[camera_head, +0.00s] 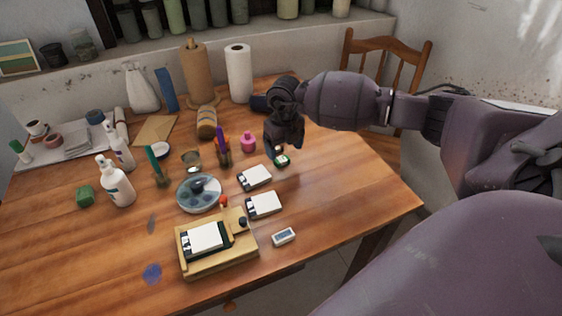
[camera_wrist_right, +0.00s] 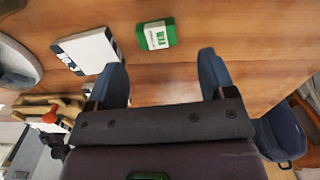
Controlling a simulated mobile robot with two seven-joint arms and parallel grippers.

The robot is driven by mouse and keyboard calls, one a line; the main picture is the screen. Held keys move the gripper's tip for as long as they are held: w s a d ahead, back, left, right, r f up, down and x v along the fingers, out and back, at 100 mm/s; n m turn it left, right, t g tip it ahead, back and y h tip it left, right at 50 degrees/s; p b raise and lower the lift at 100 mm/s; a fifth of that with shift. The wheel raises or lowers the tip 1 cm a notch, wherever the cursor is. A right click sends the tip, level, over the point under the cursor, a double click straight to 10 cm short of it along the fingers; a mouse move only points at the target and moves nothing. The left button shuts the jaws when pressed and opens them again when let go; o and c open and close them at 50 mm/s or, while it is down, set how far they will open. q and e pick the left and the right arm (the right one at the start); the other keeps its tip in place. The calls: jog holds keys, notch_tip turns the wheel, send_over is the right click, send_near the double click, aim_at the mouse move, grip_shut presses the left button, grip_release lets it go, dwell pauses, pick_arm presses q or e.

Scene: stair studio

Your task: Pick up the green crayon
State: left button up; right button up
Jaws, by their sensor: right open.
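A small green block with a white label, which looks like the green crayon (camera_wrist_right: 157,35), lies flat on the wooden table in the right wrist view. Its lettering is hard to read. In the head view the crayon (camera_head: 282,160) shows partly, just below my right gripper (camera_head: 279,150). In the right wrist view that gripper (camera_wrist_right: 163,75) is open and empty. The crayon lies ahead of the gap between its two fingers, apart from both. My left gripper is not in view.
White cards (camera_head: 255,177) lie left of the crayon. A pink bottle (camera_head: 248,142) and a cup of markers (camera_head: 224,156) stand nearby. A white-and-blue block (camera_head: 284,236) lies near the front edge. The table's right side (camera_head: 350,180) is clear. A chair (camera_head: 388,47) stands behind.

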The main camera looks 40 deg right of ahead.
aim_at(283, 160)
notch_tip(283, 160, down, 5)
jog(key=shift+w+a+r+b, duration=0.1)
jog(key=shift+r+b, duration=0.1)
jog(key=shift+b, duration=0.25)
jog(key=shift+f, duration=0.2)
jog(key=shift+r, duration=0.1)
jog(key=shift+c, duration=0.4)
jog(key=c, duration=0.9)
jog(key=shift+r, duration=0.1)
